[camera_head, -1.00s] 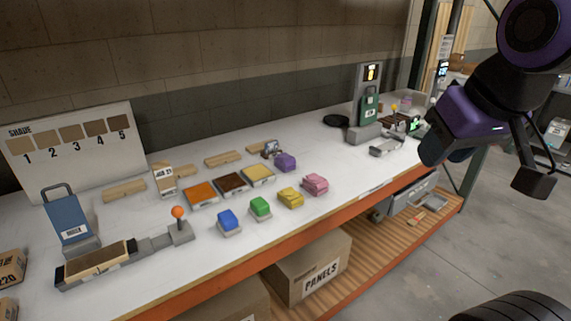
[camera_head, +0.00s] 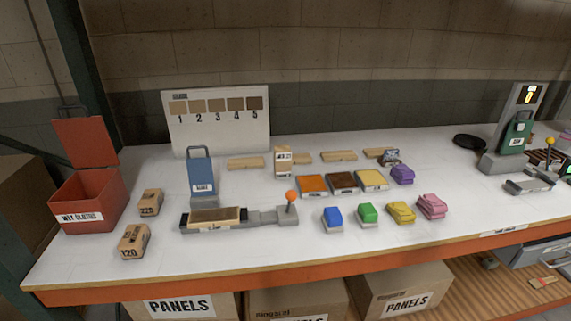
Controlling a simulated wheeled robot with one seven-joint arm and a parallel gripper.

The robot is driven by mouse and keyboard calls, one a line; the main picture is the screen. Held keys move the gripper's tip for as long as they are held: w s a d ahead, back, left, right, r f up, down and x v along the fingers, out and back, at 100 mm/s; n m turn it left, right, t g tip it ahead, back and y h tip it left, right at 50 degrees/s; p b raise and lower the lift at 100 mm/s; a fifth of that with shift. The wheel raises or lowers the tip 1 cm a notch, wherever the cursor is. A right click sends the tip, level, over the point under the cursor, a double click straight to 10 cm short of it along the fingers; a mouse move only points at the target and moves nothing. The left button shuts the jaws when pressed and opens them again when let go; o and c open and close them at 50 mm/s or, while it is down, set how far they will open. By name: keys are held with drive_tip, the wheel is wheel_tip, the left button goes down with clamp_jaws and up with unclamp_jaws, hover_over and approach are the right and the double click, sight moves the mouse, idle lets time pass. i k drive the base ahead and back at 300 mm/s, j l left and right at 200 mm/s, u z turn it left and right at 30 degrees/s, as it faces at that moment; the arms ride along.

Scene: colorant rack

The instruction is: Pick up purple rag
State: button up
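The purple rag (camera_head: 402,174) is a small folded lump on the white bench top. It sits just right of the yellow pad (camera_head: 371,180) and behind the yellow rag (camera_head: 401,212) and pink rag (camera_head: 432,206). Nothing covers it. A small dark-and-pale item (camera_head: 389,157) lies close behind it. My gripper is outside the current view.
Blue (camera_head: 332,218) and green (camera_head: 367,213) blocks stand near the front edge. An orange-knobbed lever device (camera_head: 289,209) stands left of them. A red open-lidded bin (camera_head: 88,200) is at the far left. Bare bench (camera_head: 460,180) lies right of the purple rag.

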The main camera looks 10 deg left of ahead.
sight(402, 175)
drive_tip(key=u, duration=1.35)
drive_tip(key=z, duration=1.35)
drive_tip(key=l+u, duration=0.1)
drive_tip(key=u, duration=0.6)
drive_tip(key=i+l+u, duration=0.15)
drive_tip(key=l+u, duration=0.15)
drive_tip(key=i+l+u, duration=0.1)
drive_tip(key=l+u, duration=0.15)
drive_tip(key=l, duration=0.3)
drive_tip(key=i+l+u, duration=0.1)
drive_tip(key=l+u, duration=0.2)
drive_tip(key=l, duration=0.15)
